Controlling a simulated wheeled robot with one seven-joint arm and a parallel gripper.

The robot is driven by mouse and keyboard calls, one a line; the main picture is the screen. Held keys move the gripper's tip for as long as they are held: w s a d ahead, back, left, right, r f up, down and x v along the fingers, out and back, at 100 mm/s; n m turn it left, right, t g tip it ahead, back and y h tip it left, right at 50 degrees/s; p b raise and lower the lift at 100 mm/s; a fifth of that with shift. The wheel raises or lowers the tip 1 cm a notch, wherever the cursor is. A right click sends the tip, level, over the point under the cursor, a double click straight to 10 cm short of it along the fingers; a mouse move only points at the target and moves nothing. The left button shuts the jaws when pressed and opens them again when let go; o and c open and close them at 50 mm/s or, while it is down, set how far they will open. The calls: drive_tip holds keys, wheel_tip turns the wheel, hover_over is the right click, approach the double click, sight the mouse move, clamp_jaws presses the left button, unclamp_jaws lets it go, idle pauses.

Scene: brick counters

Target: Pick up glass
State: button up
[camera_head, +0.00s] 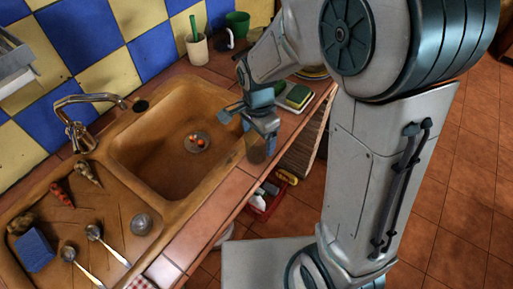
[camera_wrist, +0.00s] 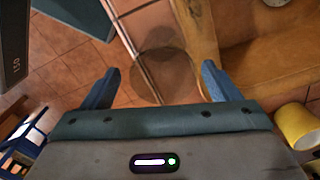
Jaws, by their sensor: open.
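A clear brownish glass (camera_head: 257,150) stands on the tiled counter strip beside the sink's right edge, just below my gripper (camera_head: 248,120) in the head view. In the wrist view the glass (camera_wrist: 160,82) shows as a see-through round shape between and slightly ahead of the two blue fingertips. My gripper (camera_wrist: 160,70) is open, with a finger on each side of the glass and a gap between them. Whether either finger touches the glass I cannot tell. The glass's outline is faint against the tiles.
The sink basin (camera_head: 165,150) is left of my gripper. A red crate (camera_head: 266,200) is below the counter. A yellow cup (camera_wrist: 298,126) is at right in the wrist view.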

drive_tip(key=f, duration=0.4)
drive_tip(key=shift+w+a+f+p, duration=0.1)
drive_tip(key=shift+a+f+p, duration=0.1)
drive_tip(key=shift+f+p, duration=0.15)
drive_tip(key=c, duration=1.1)
